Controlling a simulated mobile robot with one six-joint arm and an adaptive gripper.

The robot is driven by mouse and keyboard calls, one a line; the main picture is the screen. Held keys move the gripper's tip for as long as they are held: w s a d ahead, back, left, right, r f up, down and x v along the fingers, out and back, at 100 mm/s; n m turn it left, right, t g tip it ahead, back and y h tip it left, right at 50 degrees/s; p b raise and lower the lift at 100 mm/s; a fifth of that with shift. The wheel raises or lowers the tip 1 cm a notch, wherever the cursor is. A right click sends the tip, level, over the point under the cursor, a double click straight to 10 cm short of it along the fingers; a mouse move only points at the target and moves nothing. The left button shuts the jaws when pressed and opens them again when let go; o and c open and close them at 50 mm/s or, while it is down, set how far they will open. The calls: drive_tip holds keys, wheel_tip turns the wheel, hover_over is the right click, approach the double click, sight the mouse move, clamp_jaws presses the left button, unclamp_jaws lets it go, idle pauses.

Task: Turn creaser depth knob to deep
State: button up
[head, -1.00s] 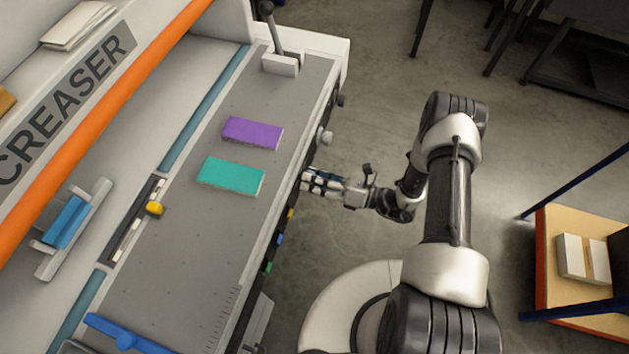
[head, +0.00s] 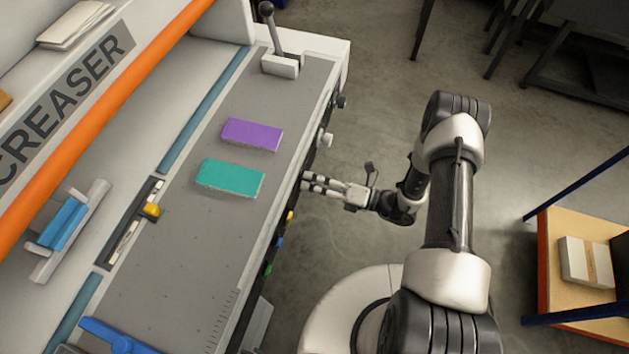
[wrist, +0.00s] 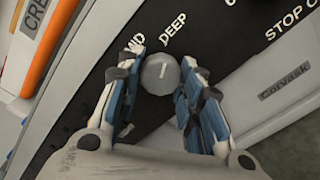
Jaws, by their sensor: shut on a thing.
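The depth knob (wrist: 160,75) is a round grey knob with a short white mark on its face, on a dark panel. It sits between the two blue-padded fingers of my gripper (wrist: 162,58), which is shut on it. The white mark points upward in the wrist view, roughly toward the DEEP label (wrist: 172,34). The MID label (wrist: 134,43) is to the left, partly covered by a fingertip. In the head view my gripper (head: 305,181) reaches the front side of the creaser (head: 200,240); the knob is hidden there.
A STOP label (wrist: 284,22) and a pale panel (wrist: 275,90) lie right of the knob. A purple block (head: 252,134) and a teal block (head: 230,177) lie on the creaser bed. A shelf (head: 555,305) stands at the right. Open floor lies behind my gripper.

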drive_tip(key=o, duration=1.1)
drive_tip(key=shift+c, duration=0.2)
drive_tip(key=shift+d, duration=0.1)
drive_tip(key=v, duration=1.2)
